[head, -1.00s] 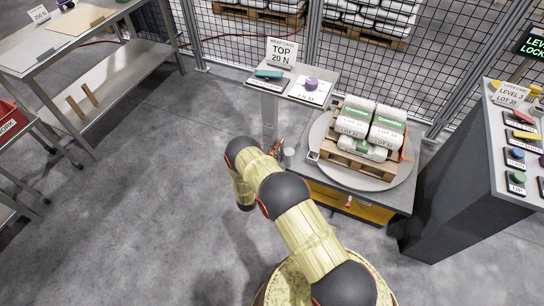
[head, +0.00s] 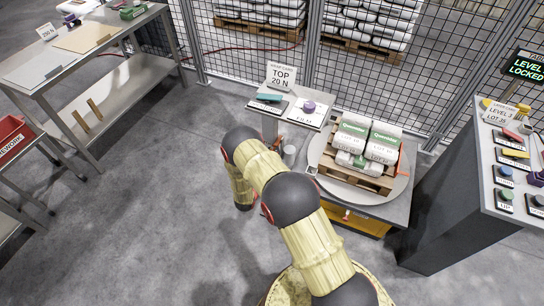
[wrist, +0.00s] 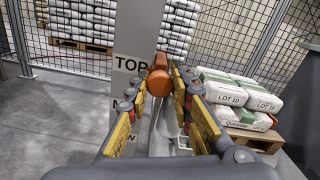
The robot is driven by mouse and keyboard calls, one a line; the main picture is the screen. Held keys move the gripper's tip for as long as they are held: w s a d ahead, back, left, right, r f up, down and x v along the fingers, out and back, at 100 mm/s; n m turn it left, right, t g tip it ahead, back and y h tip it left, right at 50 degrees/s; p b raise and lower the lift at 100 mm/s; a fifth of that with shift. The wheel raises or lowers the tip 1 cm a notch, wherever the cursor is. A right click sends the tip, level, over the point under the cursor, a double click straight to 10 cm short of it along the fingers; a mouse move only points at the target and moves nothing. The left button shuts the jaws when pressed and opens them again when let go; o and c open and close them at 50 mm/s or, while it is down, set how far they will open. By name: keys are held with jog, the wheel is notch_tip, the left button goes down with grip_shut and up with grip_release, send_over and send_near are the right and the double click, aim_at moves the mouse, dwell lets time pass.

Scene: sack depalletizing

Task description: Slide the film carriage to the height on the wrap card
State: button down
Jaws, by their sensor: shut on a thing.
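The wrap card (head: 281,76) reads "TOP 20 N" and stands at the back of the wrapper's control panel. The pale mast (wrist: 137,28) rises in the wrist view, with the mark "TOP" (wrist: 128,65) and lower lettering partly hidden by my fingers. The film carriage's orange handle (wrist: 159,62) is between the fingers of my gripper (wrist: 160,82), which is shut on it. In the wrist picture the handle appears beside the "TOP" mark. In the head view my arm hides the gripper and handle. The rest of the carriage is mostly hidden.
A pallet of sacks (head: 365,150) sits on the round turntable (head: 399,193), right of the mast. The panel has a teal control (head: 268,98) and a purple knob (head: 308,107). A console (head: 430,205) stands at right. Mesh fence (head: 235,55) runs behind.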

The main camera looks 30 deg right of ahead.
jog(key=shift+w+r, duration=0.2)
jog(key=shift+r, duration=0.15)
jog(key=c, duration=2)
grip_release()
jog(key=o, duration=0.5)
jog(key=shift+s+f, duration=0.1)
jog(key=shift+s, duration=0.05)
jog(key=shift+c, duration=0.2)
jog(key=v, duration=1.2)
